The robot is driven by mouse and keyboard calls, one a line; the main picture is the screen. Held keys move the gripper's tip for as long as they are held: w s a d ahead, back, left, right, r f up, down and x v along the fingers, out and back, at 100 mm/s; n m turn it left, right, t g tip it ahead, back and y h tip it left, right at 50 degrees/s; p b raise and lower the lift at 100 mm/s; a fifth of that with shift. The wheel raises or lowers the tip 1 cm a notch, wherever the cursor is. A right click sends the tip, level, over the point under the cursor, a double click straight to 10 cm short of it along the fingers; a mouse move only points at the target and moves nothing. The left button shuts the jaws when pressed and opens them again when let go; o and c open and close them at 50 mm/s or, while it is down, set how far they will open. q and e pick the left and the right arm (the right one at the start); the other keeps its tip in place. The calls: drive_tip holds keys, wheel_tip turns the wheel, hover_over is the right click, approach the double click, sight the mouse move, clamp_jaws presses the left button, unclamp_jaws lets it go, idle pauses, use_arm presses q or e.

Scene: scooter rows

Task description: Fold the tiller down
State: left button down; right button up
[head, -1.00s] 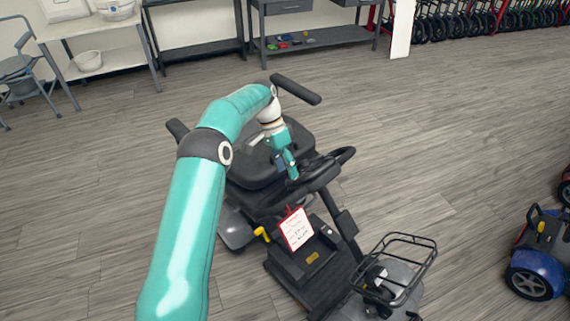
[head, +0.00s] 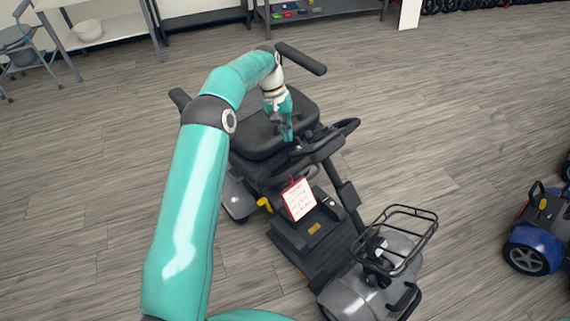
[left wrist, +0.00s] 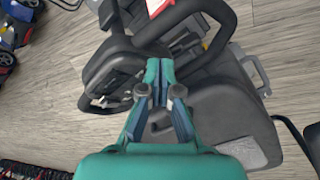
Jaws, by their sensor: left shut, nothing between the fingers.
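The black tiller (head: 345,195) of the grey and black mobility scooter stands tilted back toward the seat (head: 262,137). Its handlebar (head: 341,131) is at the top, just right of my left gripper (head: 288,139). That gripper is shut and empty, pointing down between seat and handlebar. In the left wrist view, the shut fingers (left wrist: 159,75) overlap the edge of the tiller head (left wrist: 108,78), with the looped handlebar (left wrist: 222,20) above and the seat (left wrist: 230,110) on the right. I cannot tell whether the fingers touch the tiller. My right gripper is out of view.
A wire front basket (head: 398,238) and a red-edged price tag (head: 299,199) are on the scooter. A blue scooter (head: 538,240) stands at the right. A white-topped table (head: 85,12) and dark shelves (head: 325,12) line the back. Wood floor is clear around the scooter.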

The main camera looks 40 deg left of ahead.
use_arm(q)
drive_tip(key=f+n, duration=0.2)
drive_tip(key=f, duration=0.2)
drive_tip(key=s+a+f+n, duration=0.1)
drive_tip(key=f+n, duration=0.2)
drive_tip(key=f, duration=0.2)
drive_tip(key=a+f+n, duration=0.1)
drive_tip(key=f+n, duration=0.1)
drive_tip(key=f, duration=0.3)
drive_tip(key=shift+s+a+n+y+p, duration=0.1)
drive_tip(key=shift+s+n+y+p, duration=0.1)
drive_tip(key=shift+n+y+p, duration=0.2)
drive_tip(key=d, duration=0.1)
drive_tip(key=d+r+p, duration=0.1)
drive_tip(key=s+d, duration=0.1)
drive_tip(key=shift+s+d+r+p, duration=0.1)
drive_tip(key=shift+r+p, duration=0.25)
